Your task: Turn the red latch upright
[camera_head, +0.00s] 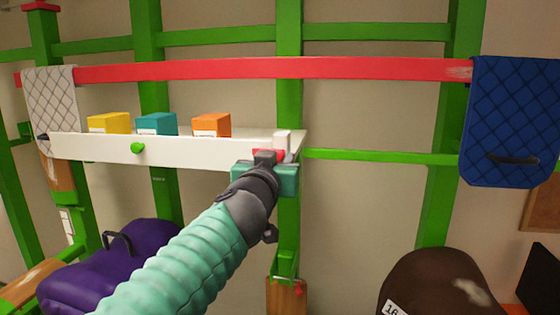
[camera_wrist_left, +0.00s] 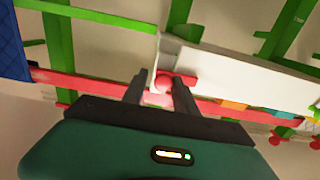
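The red latch (camera_head: 281,155) is at the right end of the white shelf (camera_head: 190,152), mostly hidden behind my left gripper in the head view. In the left wrist view the red latch (camera_wrist_left: 164,82) shows a round hub with a short arm lying roughly sideways along the shelf edge. My left gripper (camera_head: 266,156) reaches up to it from below. In the left wrist view its two fingers (camera_wrist_left: 160,80) are apart, with the latch hub seen between their tips; I cannot tell whether they touch it. My right gripper is not in view.
Yellow (camera_head: 108,123), teal (camera_head: 157,124) and orange (camera_head: 211,125) boxes stand on the shelf. A red rail (camera_head: 380,68) runs above it on green posts. A blue quilted pad (camera_head: 515,120) hangs at right. Purple (camera_head: 110,265) and brown (camera_head: 435,285) saddles are below.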

